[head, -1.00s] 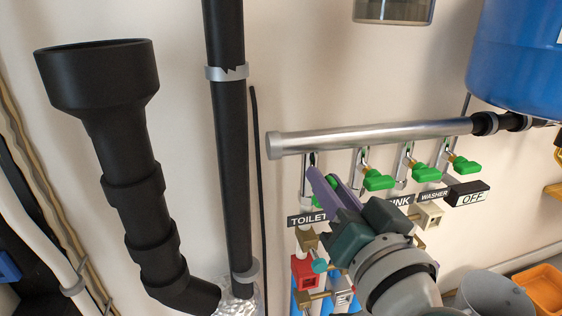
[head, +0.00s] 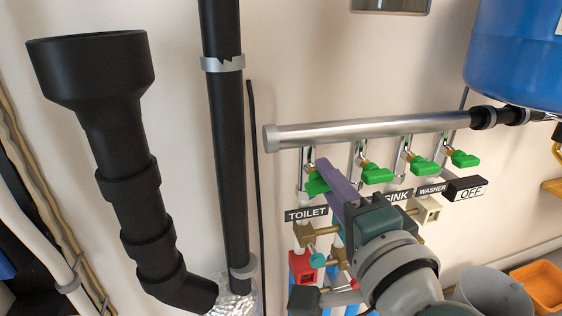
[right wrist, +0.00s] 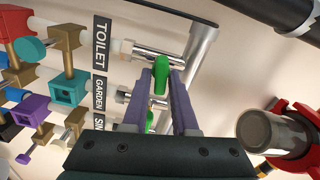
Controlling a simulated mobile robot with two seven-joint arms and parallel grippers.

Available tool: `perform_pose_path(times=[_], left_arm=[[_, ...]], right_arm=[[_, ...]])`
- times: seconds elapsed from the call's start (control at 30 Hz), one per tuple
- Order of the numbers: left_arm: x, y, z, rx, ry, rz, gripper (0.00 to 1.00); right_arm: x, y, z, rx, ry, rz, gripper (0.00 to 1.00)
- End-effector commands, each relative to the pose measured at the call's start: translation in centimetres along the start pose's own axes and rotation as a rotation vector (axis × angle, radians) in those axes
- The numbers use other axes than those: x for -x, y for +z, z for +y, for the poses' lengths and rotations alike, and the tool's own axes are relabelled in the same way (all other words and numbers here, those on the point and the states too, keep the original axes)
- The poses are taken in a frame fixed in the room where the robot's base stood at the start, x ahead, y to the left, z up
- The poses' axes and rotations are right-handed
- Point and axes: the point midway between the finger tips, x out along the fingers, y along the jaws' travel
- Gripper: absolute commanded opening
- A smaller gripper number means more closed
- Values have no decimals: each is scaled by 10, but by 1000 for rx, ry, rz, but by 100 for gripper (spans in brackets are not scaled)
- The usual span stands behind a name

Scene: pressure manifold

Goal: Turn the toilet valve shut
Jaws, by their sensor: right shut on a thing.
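The toilet valve has a green lever handle (head: 316,185) on the leftmost branch under the metal manifold pipe (head: 360,130), above the TOILET label (head: 306,213). In the right wrist view its handle (right wrist: 161,74) lies between the purple fingers, lengthwise along them and crosswise to its branch pipe. My right gripper (head: 330,175) is shut on this handle. Its finger hides part of the handle in the head view. The fingers also show in the right wrist view (right wrist: 158,82). My left gripper is not in view.
Several more green-handled valves, such as the sink valve (head: 420,165), sit close on the right. An OFF tag (head: 466,189) hangs by the WASHER label. A black drain pipe (head: 226,150) stands left. A blue tank (head: 520,55) is upper right.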

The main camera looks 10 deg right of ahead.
Motion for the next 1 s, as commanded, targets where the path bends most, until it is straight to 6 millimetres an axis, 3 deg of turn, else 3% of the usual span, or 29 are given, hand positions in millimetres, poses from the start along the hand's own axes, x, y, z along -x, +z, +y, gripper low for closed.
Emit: perform_pose_path(times=[0.4,0.93,0.97,1.0], left_arm=[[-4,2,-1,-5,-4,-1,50],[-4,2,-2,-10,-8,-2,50],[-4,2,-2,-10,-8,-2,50],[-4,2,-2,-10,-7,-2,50]], right_arm=[[0,0,2,-177,0,0,0],[0,0,2,-199,0,0,0],[0,0,2,-199,0,0,29],[0,0,2,-198,0,0,33]])
